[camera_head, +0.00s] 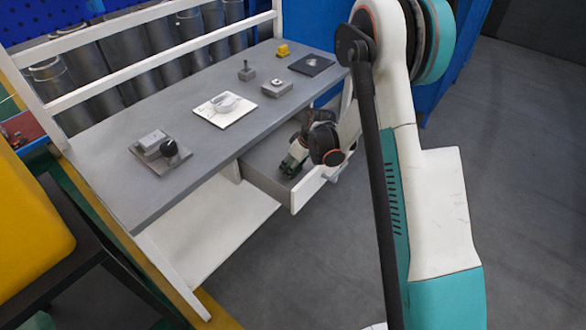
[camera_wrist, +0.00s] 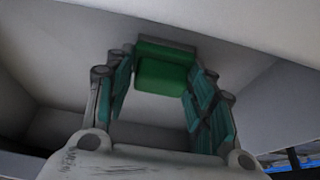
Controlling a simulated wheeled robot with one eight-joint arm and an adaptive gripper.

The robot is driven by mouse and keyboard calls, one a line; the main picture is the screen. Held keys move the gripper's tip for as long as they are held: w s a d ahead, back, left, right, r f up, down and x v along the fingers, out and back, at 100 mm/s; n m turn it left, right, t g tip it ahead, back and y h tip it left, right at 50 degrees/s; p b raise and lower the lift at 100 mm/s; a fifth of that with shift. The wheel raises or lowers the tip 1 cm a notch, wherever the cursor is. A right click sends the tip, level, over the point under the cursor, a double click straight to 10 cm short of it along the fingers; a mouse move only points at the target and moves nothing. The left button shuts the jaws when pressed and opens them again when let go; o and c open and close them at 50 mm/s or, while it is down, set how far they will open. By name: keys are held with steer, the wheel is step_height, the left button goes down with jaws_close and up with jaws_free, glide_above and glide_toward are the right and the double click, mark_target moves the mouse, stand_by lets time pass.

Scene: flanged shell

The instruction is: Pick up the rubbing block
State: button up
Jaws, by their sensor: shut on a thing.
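The rubbing block (camera_wrist: 165,72) is a green block with a darker grey edge. It shows in the wrist view between the far ends of my fingers. My gripper (camera_head: 291,167) reaches down into the open drawer (camera_head: 262,180) under the workbench in the head view. In the wrist view my gripper (camera_wrist: 160,78) has teal-lined fingers on both sides of the block and is shut on it. In the head view I cannot make out the block, and whether it still touches the drawer floor cannot be told.
The drawer walls stand close around my gripper, under the grey bench top (camera_head: 120,190). On the bench are a grey block with a black knob (camera_head: 170,148), a white plate with a round part (camera_head: 226,103), small metal fixtures (camera_head: 277,88), a yellow piece (camera_head: 283,50) and a dark plate (camera_head: 311,65).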

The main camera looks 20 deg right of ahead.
steer(key=shift+r, duration=0.15)
step_height(320, 180, up, 20)
steer(key=p, duration=0.6)
steer(key=shift+p, duration=0.3)
steer(key=o, duration=0.4)
steer(key=shift+c, duration=0.6)
